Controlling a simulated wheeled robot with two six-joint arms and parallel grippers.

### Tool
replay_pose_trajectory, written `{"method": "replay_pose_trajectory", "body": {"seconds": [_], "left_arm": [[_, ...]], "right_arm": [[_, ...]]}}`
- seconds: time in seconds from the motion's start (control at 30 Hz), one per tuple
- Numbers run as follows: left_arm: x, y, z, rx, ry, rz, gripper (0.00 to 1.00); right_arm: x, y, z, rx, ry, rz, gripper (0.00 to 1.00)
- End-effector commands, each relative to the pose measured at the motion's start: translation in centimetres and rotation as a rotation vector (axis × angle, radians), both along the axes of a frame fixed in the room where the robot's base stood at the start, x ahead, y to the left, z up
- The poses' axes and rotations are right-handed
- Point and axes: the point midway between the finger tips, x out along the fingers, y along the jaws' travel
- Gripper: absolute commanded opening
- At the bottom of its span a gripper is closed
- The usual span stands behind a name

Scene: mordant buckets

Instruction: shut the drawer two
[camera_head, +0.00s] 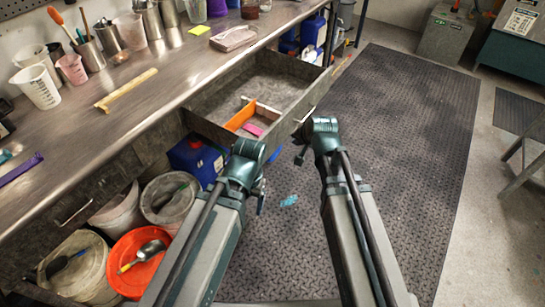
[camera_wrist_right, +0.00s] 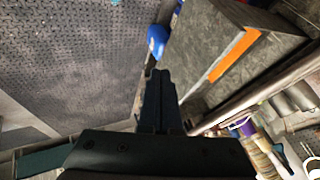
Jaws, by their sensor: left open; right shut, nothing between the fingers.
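A grey drawer (camera_head: 268,86) stands pulled out from under the steel workbench, with an orange divider, a pink piece and a pale stick inside. It also shows in the right wrist view (camera_wrist_right: 205,40), to the right of the fingers. A light handle shows on its front, beside my right wrist. My right gripper (camera_head: 300,155) is shut and empty just outside the drawer front; its dark fingers (camera_wrist_right: 158,78) are together in the wrist view. Whether they touch the drawer I cannot tell. My left gripper (camera_head: 267,175) is open and empty below the drawer's near corner.
The workbench (camera_head: 185,65) carries beakers, cups, a wooden strip and a sanding-type block. A second drawer front with a handle (camera_head: 73,212) is closed at lower left. Buckets (camera_head: 170,198), an orange basin (camera_head: 125,262) and a blue container (camera_head: 195,160) stand underneath. The dark floor mat (camera_head: 410,110) is mostly clear.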

Motion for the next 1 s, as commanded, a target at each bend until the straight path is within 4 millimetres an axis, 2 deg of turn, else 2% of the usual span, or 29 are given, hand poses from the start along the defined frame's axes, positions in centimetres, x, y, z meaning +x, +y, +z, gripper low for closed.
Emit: {"method": "replay_pose_trajectory", "body": {"seconds": [0.27, 0.47, 1.0], "left_arm": [[0.0, 0.0, -0.3, 0.000, 0.000, 0.000, 0.84], [0.0, 0.0, -1.5, 0.000, 0.000, 0.000, 0.84], [0.0, 0.0, -8.7, 0.000, 0.000, 0.000, 0.84]], "right_arm": [[0.4, -0.2, -0.1, 0.009, -0.009, -0.013, 0.00], [1.2, 0.1, -1.4, 0.008, -0.009, -0.011, 0.00], [6.3, 1.4, -8.6, 0.007, -0.008, -0.010, 0.00]]}}
